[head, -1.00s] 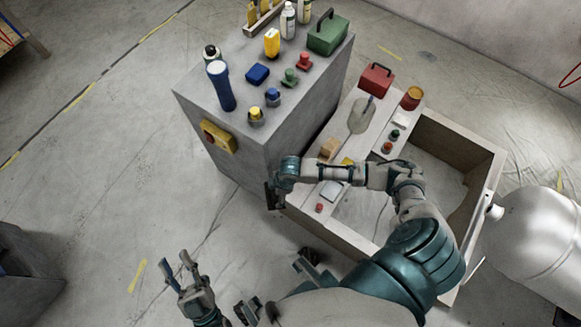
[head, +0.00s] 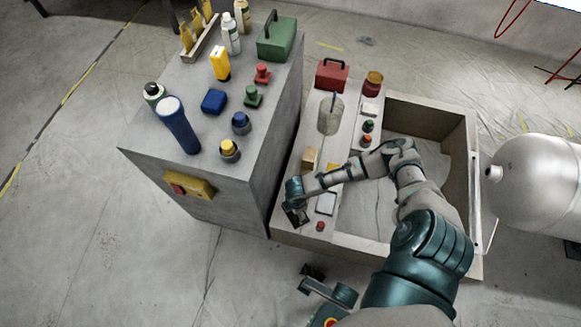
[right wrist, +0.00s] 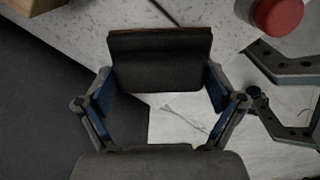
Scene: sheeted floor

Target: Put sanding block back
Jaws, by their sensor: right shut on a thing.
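My right gripper (head: 297,216) is above the near left corner of the pale wooden bench (head: 375,247), close to the grey cabinet. In the right wrist view the right gripper (right wrist: 160,85) is shut on a dark block with a thin brown edge, the sanding block (right wrist: 160,62), held between its blue-padded fingers. In the head view the block is too small and dark to make out clearly.
The grey cabinet (head: 190,215) stands left of the bench, with a blue flashlight (head: 178,124) and bottles on top. On the bench are a red toolbox (head: 332,75), a wooden block (head: 309,158), a white square (head: 326,203) and a small red knob (head: 320,227).

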